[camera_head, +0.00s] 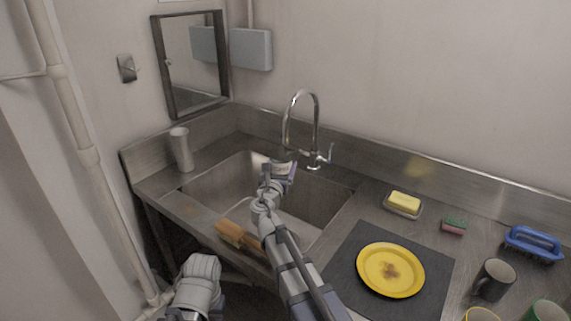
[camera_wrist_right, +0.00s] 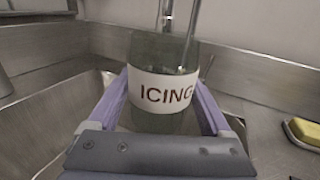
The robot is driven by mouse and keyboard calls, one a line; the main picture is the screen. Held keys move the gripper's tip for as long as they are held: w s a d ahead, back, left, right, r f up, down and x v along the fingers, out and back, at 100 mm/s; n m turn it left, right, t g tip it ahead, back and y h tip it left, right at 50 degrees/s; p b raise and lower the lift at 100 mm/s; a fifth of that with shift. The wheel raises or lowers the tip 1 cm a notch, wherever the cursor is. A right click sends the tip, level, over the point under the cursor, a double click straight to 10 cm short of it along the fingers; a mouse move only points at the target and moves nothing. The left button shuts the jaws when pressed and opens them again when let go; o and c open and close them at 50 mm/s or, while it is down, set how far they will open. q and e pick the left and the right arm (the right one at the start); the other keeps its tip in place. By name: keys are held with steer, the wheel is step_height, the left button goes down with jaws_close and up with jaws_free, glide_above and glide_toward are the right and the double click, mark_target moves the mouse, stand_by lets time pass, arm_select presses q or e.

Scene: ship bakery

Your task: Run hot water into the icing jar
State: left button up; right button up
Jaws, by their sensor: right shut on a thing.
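The icing jar (camera_wrist_right: 160,112) is a greenish glass jar with a white band reading ICING. My right gripper (camera_wrist_right: 165,92) is shut around it, with a purple finger on each side, and it looks upright. In the head view my right gripper (camera_head: 279,172) holds it over the sink (camera_head: 225,180), just below the spout end. The chrome tap (camera_head: 316,120) has a gooseneck spout and a side lever (camera_head: 331,152). I see no water stream, and cannot tell whether the spout lines up with the jar's mouth. Only part of my left arm shows at lower left; its gripper is not visible.
A grey tumbler (camera_head: 182,149) stands left of the sink. An orange-brown object (camera_head: 232,233) lies at the front rim. To the right are yellow butter (camera_head: 404,201), a sponge (camera_head: 454,226), a blue brush (camera_head: 534,242), a yellow plate (camera_head: 372,281) on a dark mat (camera_head: 437,262), and mugs (camera_head: 493,279).

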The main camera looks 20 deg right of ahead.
mark_target(284, 154)
step_height(284, 154, down, 4)
steer(key=shift+r+b, duration=0.25)
steer(key=shift+b, duration=1)
arm_select(q)
step_height(284, 154, down, 3)
steer(key=shift+p, duration=0.3)
arm_select(e)
steer(key=x, duration=0.7)
steer(key=shift+r, duration=0.3)
steer(key=shift+s, duration=0.15)
steer(key=v, duration=0.6)
steer(key=shift+s+a, duration=0.15)
steer(key=shift+s, duration=0.15)
step_height(284, 154, up, 6)
steer(key=p, duration=0.6)
steer(key=shift+a+r, duration=0.1)
steer(key=shift+r, duration=0.05)
arm_select(q)
step_height(284, 154, up, 6)
steer(key=shift+f, duration=0.1)
